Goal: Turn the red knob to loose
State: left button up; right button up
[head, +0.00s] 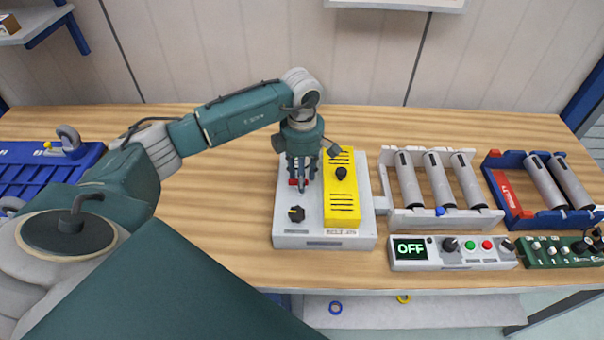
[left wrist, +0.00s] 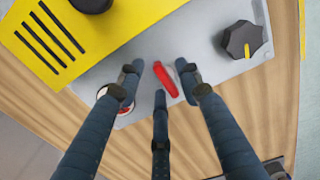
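The red knob (left wrist: 165,80) shows as a short red bar on the grey plate in the left wrist view. A little red (head: 293,182) shows beside my fingers in the head view. My left gripper (head: 302,187) points down over the grey and yellow unit (head: 290,240). In the left wrist view its three fingers (left wrist: 162,85) are spread apart around the knob, with visible gaps. Contact with the knob cannot be told. My right gripper is not in view.
A black dial (left wrist: 243,40) sits near the knob on the same plate. A yellow cover (head: 343,212) with a black knob (head: 341,173) stands beside the gripper. Roller racks (head: 445,220) and a control box reading OFF (head: 460,264) stand to the right.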

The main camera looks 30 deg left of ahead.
pick_arm(q)
jog(key=c, duration=0.8)
grip_shut()
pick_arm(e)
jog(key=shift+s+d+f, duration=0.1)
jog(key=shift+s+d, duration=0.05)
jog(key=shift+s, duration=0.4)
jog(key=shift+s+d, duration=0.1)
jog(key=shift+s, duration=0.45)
pick_arm(q)
jog(key=shift+w, duration=0.1)
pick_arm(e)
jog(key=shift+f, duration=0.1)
